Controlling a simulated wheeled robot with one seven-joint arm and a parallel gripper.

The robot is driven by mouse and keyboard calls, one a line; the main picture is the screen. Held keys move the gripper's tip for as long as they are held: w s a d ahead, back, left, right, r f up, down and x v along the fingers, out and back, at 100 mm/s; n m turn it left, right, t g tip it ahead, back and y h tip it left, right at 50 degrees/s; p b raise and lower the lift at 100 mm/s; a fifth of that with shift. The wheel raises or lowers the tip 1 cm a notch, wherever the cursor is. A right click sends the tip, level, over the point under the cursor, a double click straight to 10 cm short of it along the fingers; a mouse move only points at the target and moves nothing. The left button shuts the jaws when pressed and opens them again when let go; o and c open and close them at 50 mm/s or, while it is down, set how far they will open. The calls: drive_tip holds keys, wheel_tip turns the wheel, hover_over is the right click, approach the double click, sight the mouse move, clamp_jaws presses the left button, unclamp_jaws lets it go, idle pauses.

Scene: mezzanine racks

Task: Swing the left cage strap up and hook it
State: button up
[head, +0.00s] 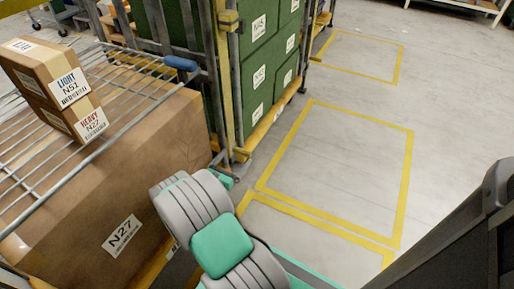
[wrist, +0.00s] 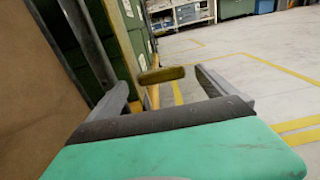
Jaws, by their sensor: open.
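My gripper (wrist: 165,88) is open, its two grey fingers spread in the wrist view. A short dull-yellow bar (wrist: 161,75) shows between and beyond the fingertips; I cannot tell whether it is the strap's end or a cage fitting. Nothing is seen gripped. In the head view my wrist hides most of the gripper, low beside the yellow upright (head: 222,90). The left cage (head: 130,121) has a wire shelf on top and a blue grip (head: 180,62) at its rail's end. I cannot clearly make out a strap or its hook.
A large brown carton N27 (head: 122,235) fills the left cage. Small cartons (head: 65,88) lie on the wire shelf. Green boxes (head: 262,65) stand in the neighbouring cage. Yellow-marked floor (head: 335,170) to the right is clear.

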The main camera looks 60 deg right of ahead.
sight(240, 153)
drive_tip(key=shift+d+f+b, duration=0.15)
drive_tip(key=shift+d+b, duration=0.3)
drive_tip(key=shift+d, duration=1.05)
drive_tip(key=shift+w+d+b, duration=0.2)
drive_tip(key=shift+d+b, duration=0.45)
drive_tip(key=shift+d, duration=1.75)
